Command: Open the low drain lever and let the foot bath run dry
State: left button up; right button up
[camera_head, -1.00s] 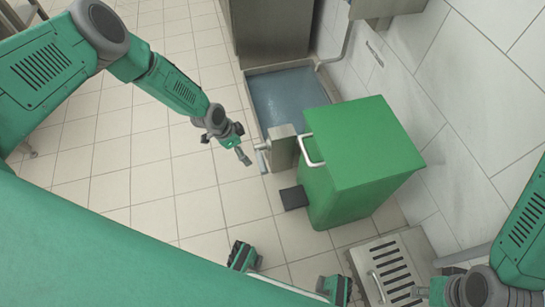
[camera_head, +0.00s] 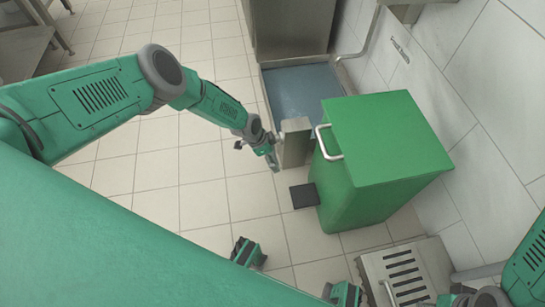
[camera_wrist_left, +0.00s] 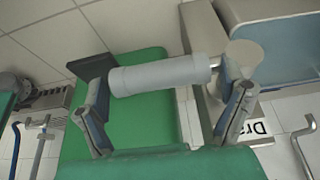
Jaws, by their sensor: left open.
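The drain lever shows in the left wrist view as a grey cylindrical grip (camera_wrist_left: 160,76) on a short rod from a round hub (camera_wrist_left: 243,56). My left gripper (camera_wrist_left: 170,105) is open, with one finger near each end of the grip; I cannot tell whether they touch it. In the head view my left gripper (camera_head: 272,160) is beside the steel box (camera_head: 295,142) at the bath's near end and hides the lever. The foot bath (camera_head: 300,92) is a low steel basin with a blue-grey inside. My right gripper (camera_head: 428,301) is barely visible at the bottom edge.
A green bin (camera_head: 385,150) with a pale handle and black pedal (camera_head: 304,196) stands right of the lever. A slotted steel unit (camera_head: 405,272) is near the bottom right. A wall closes the right side.

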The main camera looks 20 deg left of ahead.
pick_arm(q)
jog(key=shift+d+r, duration=0.1)
jog(key=shift+d, duration=0.1)
jog(key=c, duration=1.7)
jog(key=shift+a, duration=0.15)
jog(key=shift+s+f+t+y, duration=0.15)
jog(key=shift+f+t+y, duration=0.25)
jog(key=shift+f, duration=0.1)
jog(key=shift+f+m+t+y+p, duration=0.5)
jog(key=shift+f+t+y+p, duration=0.2)
jog(key=shift+f+t, duration=0.4)
jog(key=shift+w+a+f+t+y+b, duration=0.15)
jog(key=shift+f+t+y+b, duration=0.25)
jog(key=shift+t, duration=0.2)
jog(key=shift+w+a+f+t+y+b, duration=0.15)
jog(key=shift+f+t+y+b, duration=0.15)
jog(key=shift+t, duration=0.3)
jog(key=shift+f, duration=0.15)
